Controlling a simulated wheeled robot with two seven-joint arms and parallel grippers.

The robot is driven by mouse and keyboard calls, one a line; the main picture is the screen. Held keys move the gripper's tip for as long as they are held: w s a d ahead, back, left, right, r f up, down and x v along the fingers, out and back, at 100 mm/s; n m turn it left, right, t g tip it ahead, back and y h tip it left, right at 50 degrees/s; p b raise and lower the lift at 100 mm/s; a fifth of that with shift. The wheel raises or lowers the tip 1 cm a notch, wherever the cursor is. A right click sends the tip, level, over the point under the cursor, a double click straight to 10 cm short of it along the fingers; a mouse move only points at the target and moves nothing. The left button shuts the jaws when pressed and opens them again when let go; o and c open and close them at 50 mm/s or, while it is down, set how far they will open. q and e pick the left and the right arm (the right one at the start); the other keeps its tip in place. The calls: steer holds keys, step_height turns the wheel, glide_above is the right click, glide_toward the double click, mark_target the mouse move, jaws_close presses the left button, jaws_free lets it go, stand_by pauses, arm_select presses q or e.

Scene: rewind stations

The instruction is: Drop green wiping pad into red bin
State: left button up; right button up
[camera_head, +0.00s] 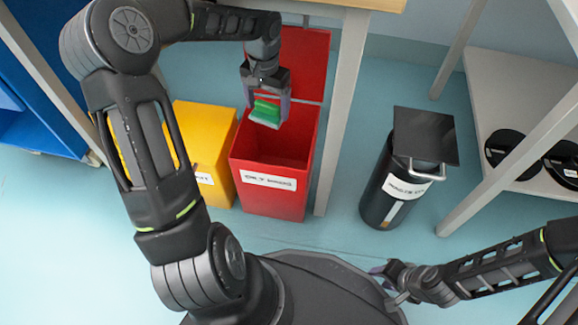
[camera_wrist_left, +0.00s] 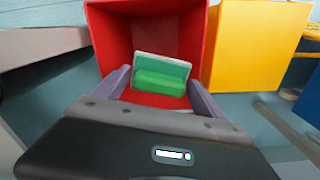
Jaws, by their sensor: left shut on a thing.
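The green wiping pad (camera_head: 266,112), green with a pale face, is held by my left gripper (camera_head: 268,106) over the open top of the red bin (camera_head: 268,200). In the left wrist view the pad (camera_wrist_left: 160,82) sits between the two fingers of my left gripper (camera_wrist_left: 160,88), with the inside of the red bin (camera_wrist_left: 112,45) behind it. The bin's red lid (camera_head: 306,62) is swung up at the back. My right gripper (camera_head: 388,282) is low near my base, small in the picture; its jaw opening is unclear.
A yellow bin (camera_head: 216,150) stands directly left of the red bin. A black bin (camera_head: 392,190) with a flat dark lid stands to the right, beyond a table leg (camera_head: 340,110). A shelf (camera_head: 515,95) with black round items is at far right. Floor is clear in front.

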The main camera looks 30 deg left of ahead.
arm_select(q)
steer(key=shift+w+d+r, duration=0.15)
steer(key=shift+w+r, duration=0.05)
steer(key=shift+r, duration=0.05)
steer(key=shift+f, duration=0.1)
steer(key=shift+w+f+b, duration=0.1)
steer(key=shift+f+b, duration=0.2)
step_height(320, 180, down, 4)
steer(key=b, duration=0.3)
steer(key=shift+f+b, duration=0.7)
steer(key=shift+f, duration=0.1)
steer(key=o, duration=1.3)
steer(key=shift+c, duration=0.2)
steer(key=shift+r, duration=0.1)
